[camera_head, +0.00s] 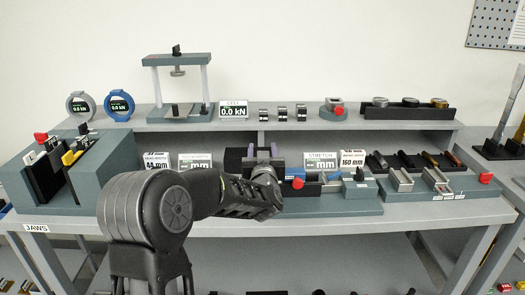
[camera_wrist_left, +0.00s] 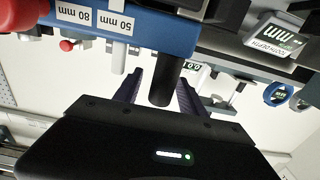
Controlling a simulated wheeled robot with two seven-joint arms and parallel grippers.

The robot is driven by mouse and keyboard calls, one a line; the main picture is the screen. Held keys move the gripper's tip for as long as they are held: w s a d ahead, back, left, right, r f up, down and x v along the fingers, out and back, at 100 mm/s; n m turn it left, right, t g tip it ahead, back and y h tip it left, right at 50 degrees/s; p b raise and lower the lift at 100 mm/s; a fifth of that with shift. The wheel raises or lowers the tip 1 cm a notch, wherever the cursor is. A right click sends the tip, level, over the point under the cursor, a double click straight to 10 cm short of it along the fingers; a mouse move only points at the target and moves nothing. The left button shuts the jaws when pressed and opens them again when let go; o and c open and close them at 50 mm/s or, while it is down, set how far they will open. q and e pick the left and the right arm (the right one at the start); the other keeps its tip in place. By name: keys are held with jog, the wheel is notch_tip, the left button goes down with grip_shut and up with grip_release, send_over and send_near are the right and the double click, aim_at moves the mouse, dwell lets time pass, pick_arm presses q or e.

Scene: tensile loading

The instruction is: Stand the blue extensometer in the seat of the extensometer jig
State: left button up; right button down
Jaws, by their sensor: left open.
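The blue extensometer (camera_wrist_left: 128,28) fills the upper left of the left wrist view as a blue body with 50 mm and 80 mm labels. A black cylindrical grip (camera_wrist_left: 161,82) runs from it between my purple fingers, with gaps visible beside it. In the head view only a small blue part (camera_head: 296,173) shows beside my wrist. My left gripper (camera_head: 264,157) is open, its fingers on either side of the grip. A grey-teal block (camera_head: 356,187) with a small knob, possibly the extensometer jig, is to the right; its seat is unclear. My right gripper is not in view.
A two-post frame (camera_head: 178,85), grey and blue ring gauges (camera_head: 119,105) and dark rack (camera_head: 402,112) stand on the raised back shelf. A jaws block (camera_head: 70,170) is at left, trays (camera_head: 440,182) at right. The front edge of the bench (camera_head: 420,215) is mostly clear.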

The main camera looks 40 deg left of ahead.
pick_arm(q)
jog(key=shift+f, duration=0.1)
jog(key=shift+s+d, duration=0.2)
jog(key=v, duration=0.7)
jog(key=shift+s+b, duration=0.15)
jog(key=shift+b, duration=0.3)
jog(key=shift+d, duration=0.1)
dwell(0.4)
